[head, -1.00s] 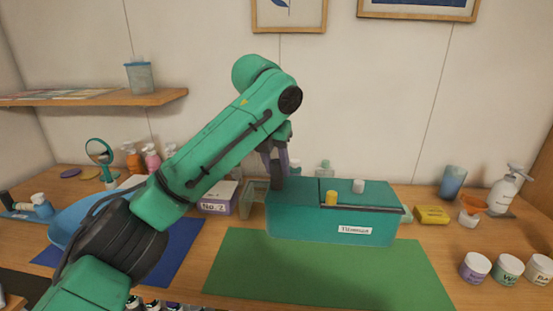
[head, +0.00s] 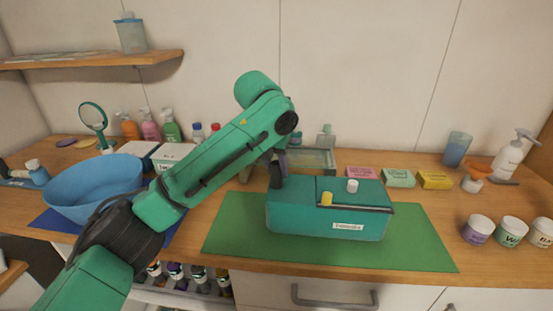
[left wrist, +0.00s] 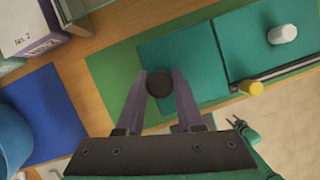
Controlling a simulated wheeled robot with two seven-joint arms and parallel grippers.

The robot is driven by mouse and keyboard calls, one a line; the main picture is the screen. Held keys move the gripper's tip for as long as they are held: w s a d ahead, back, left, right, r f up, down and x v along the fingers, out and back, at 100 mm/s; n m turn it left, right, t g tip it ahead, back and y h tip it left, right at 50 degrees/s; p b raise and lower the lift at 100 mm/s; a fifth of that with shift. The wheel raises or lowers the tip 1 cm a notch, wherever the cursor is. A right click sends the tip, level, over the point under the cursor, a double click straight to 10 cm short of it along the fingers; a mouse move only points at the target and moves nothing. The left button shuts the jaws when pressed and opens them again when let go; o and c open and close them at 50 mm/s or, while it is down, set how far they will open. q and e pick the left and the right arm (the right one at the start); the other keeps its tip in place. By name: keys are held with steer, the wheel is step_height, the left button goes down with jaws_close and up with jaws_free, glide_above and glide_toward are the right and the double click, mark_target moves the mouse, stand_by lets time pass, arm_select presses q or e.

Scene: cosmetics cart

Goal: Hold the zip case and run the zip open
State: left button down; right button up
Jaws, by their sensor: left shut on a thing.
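The teal zip case (head: 325,222) lies on a green mat, with a white label on its front. A dark zip track (head: 365,207) runs along its top near the front edge. A yellow tab (head: 327,199) stands at the track's left end, and a white knob (head: 352,186) stands on the lid behind it. My left gripper (head: 278,172) is at the case's left end. In the left wrist view its fingers are shut on a dark round knob (left wrist: 159,84) over the case's corner.
A blue bowl (head: 95,187) stands at left on a blue mat. Colored boxes (head: 398,178) and a clear bin (head: 310,160) stand behind the case. Jars (head: 511,231) stand at right. The green mat (head: 425,245) is clear right of the case.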

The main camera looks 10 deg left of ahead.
arm_select(q)
steer(key=shift+f, duration=0.75)
arm_select(e)
steer(key=shift+f, duration=0.25)
arm_select(q)
steer(key=shift+f, duration=0.15)
